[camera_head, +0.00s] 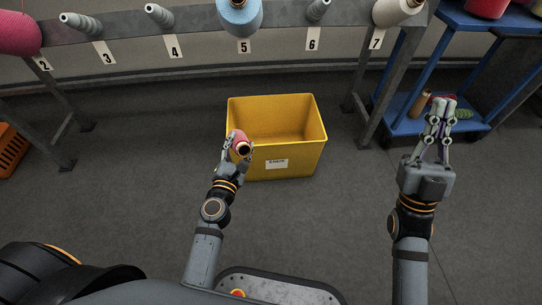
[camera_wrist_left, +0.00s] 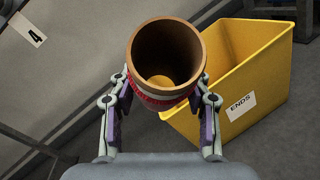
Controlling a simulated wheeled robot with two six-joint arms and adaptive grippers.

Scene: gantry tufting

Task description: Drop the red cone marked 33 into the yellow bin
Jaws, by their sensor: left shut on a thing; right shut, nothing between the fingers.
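My left gripper (camera_head: 236,160) is shut on a red cone (camera_head: 237,138) with a brown, open tube end. In the left wrist view the cone (camera_wrist_left: 160,97) sits between both fingers with its hollow end facing the camera; no number shows on it. The yellow bin (camera_head: 299,157) stands on the floor, open at the top, with a label on its front that reads ENDS in the left wrist view (camera_wrist_left: 239,107). The cone overlaps the bin's left front corner in the head view. My right gripper (camera_head: 442,106) is shut and empty, far right of the bin.
A grey rack beam (camera_head: 277,22) with numbered tags and several cones on pegs runs behind the bin. A blue shelf cart (camera_head: 398,122) stands at the right with small spools on its lower shelf. An orange crate (camera_head: 12,150) is at the far left. Grey floor surrounds the bin.

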